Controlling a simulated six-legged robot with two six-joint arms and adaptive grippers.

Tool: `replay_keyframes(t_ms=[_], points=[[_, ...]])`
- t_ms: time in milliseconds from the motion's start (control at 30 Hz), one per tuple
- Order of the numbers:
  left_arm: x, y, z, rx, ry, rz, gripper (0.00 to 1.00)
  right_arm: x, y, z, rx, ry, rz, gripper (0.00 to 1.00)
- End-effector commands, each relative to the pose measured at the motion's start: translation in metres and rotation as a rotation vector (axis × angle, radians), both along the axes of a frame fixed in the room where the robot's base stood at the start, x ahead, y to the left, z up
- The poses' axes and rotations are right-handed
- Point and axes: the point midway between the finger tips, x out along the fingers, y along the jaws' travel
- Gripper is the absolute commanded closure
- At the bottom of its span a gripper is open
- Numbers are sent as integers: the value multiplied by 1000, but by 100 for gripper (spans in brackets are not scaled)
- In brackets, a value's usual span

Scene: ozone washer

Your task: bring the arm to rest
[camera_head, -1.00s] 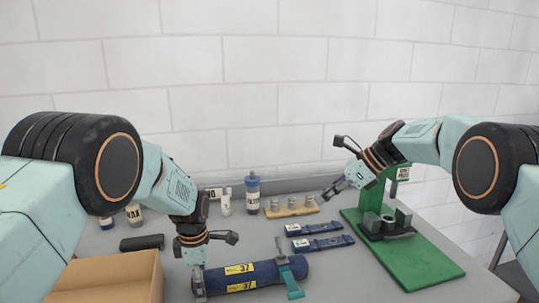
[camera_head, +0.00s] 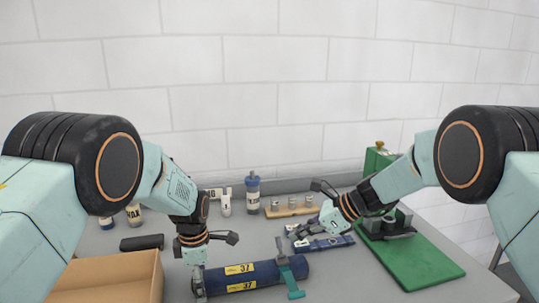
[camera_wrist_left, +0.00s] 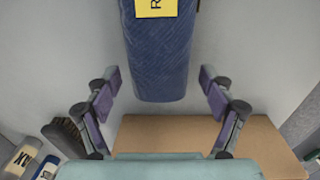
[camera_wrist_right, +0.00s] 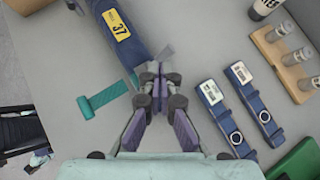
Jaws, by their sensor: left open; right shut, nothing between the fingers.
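My left gripper (camera_head: 198,283) hangs at the left end of a dark blue cylinder (camera_head: 230,281) with yellow "37" labels. In the left wrist view its open fingers (camera_wrist_left: 160,88) stand on either side of the cylinder's end (camera_wrist_left: 160,70), with a gap to each side. My right gripper (camera_head: 298,234) is shut and empty, above the table beside two blue flat devices (camera_head: 328,243). In the right wrist view its closed fingertips (camera_wrist_right: 160,78) are between the cylinder (camera_wrist_right: 122,40) and the blue devices (camera_wrist_right: 222,105).
A green press (camera_head: 420,262) stands at right. A wooden holder (camera_head: 285,212) and a blue-capped bottle (camera_head: 253,195) are at the back.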

Motion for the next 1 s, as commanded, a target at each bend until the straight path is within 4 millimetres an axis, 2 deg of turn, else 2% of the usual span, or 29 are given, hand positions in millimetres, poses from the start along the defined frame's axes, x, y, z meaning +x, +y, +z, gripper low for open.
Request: replay_keyframes(t_ms=[633, 867, 1000], points=[[0, 0, 0, 0, 0, 0, 18, -27, -1, -27, 10, -169, -32, 100], [0, 0, 0, 0, 0, 0, 18, -39, -39, -30, 12, -173, -35, 100], [0, 0, 0, 0, 0, 0, 18, -48, -54, -13, 10, -175, -33, 100]])
